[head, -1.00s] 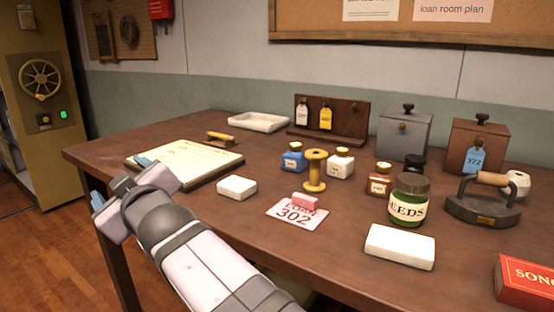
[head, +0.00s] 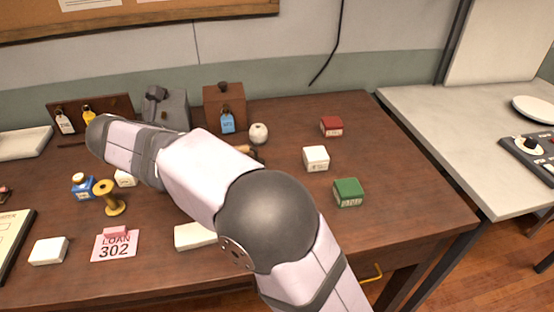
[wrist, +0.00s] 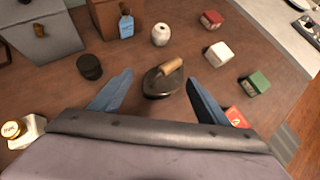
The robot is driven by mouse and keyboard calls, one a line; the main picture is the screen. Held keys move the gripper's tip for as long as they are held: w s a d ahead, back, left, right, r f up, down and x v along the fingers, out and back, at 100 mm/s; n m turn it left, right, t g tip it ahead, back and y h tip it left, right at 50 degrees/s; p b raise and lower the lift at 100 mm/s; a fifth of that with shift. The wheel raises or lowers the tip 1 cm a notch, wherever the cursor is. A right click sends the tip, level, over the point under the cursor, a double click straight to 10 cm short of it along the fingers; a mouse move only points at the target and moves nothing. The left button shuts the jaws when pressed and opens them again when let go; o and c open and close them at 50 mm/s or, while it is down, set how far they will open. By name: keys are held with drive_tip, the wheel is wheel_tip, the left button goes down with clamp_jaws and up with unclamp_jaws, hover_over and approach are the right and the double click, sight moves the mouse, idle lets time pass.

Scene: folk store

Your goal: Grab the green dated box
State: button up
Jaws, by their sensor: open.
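The green dated box (head: 348,192) sits on the right part of the wooden table, with a pale label on its front side. In the wrist view the green box (wrist: 255,83) is at the right, beyond and to the right of my gripper. My gripper (wrist: 158,82) is open and empty, with its two blue fingers spread apart above the table and the flat iron (wrist: 162,78) showing between them. In the head view my arm hides the gripper and part of the table.
A white box (head: 316,158) and a red box (head: 331,126) stand behind the green box. A round white jar (head: 258,134) and a brown box with a blue tag (head: 224,108) are further left. A LOAN 302 card (head: 115,246) lies at front left. Table right of the green box is clear.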

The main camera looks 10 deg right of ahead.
drive_tip(key=s+d+f+m+g+h+p, duration=0.1)
drive_tip(key=s+d+m+g+h+p, duration=0.15)
drive_tip(key=d, duration=0.65)
drive_tip(key=s+d+m+g+h+p, duration=0.2)
drive_tip(key=d+m+g+h+p, duration=0.1)
drive_tip(key=d, duration=0.6)
drive_tip(key=m+g+h, duration=0.2)
drive_tip(key=m+g, duration=0.1)
drive_tip(key=m, duration=0.3)
approach(339, 188)
drive_tip(key=shift+n+t+y, duration=0.25)
drive_tip(key=x, duration=0.2)
drive_tip(key=b+x, duration=0.1)
drive_tip(key=x, duration=0.1)
drive_tip(key=shift+w+d+r, duration=0.1)
drive_tip(key=shift+w+r, duration=0.1)
drive_tip(key=shift+w, duration=0.05)
drive_tip(key=shift+x, duration=1)
drive_tip(key=p+x, duration=0.1)
drive_tip(key=x, duration=0.1)
drive_tip(key=s+x, duration=0.1)
drive_tip(key=x, duration=0.1)
drive_tip(key=shift+p, duration=0.35)
drive_tip(key=shift+d+f, duration=0.3)
drive_tip(key=shift+d, duration=0.2)
drive_tip(key=shift+c, duration=0.6)
drive_tip(key=c, duration=1.1)
